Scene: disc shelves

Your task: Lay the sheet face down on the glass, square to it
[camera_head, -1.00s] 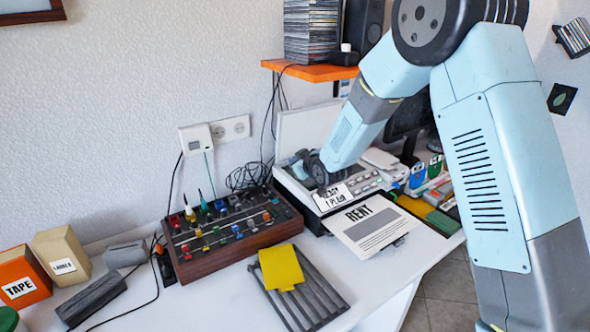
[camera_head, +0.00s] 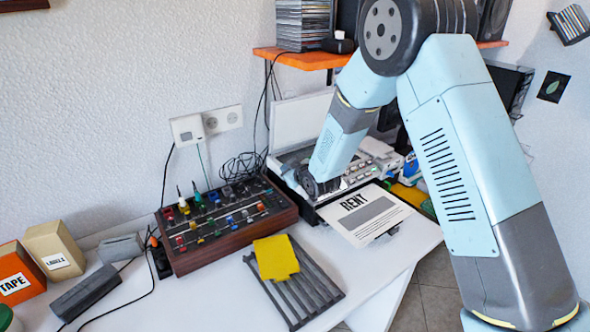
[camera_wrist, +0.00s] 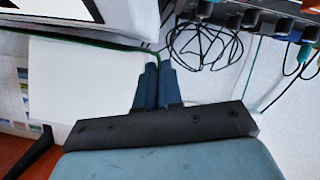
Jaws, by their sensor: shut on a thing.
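The sheet (camera_head: 372,216), white with the heading RENT, a grey block and dark lines, shows printed side up at the front of the copier (camera_head: 283,172). The copier's pale lid (camera_head: 300,120) stands open, and the glass (camera_head: 297,157) shows only as a dark strip, mostly hidden by my arm. My gripper is at the copier, its tips hidden in the head view. In the wrist view its two fingers (camera_wrist: 155,68) are close together. It is shut on the sheet, though the grip itself is not clear. A white panel (camera_wrist: 85,80), seemingly the lid, lies left of the fingers.
A mixing console (camera_head: 220,230) stands left of the copier, with loose black cables (camera_head: 243,167) behind. A slatted rack (camera_head: 312,290) with a yellow piece (camera_head: 275,258) lies in front. An orange shelf (camera_head: 318,60) hangs above.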

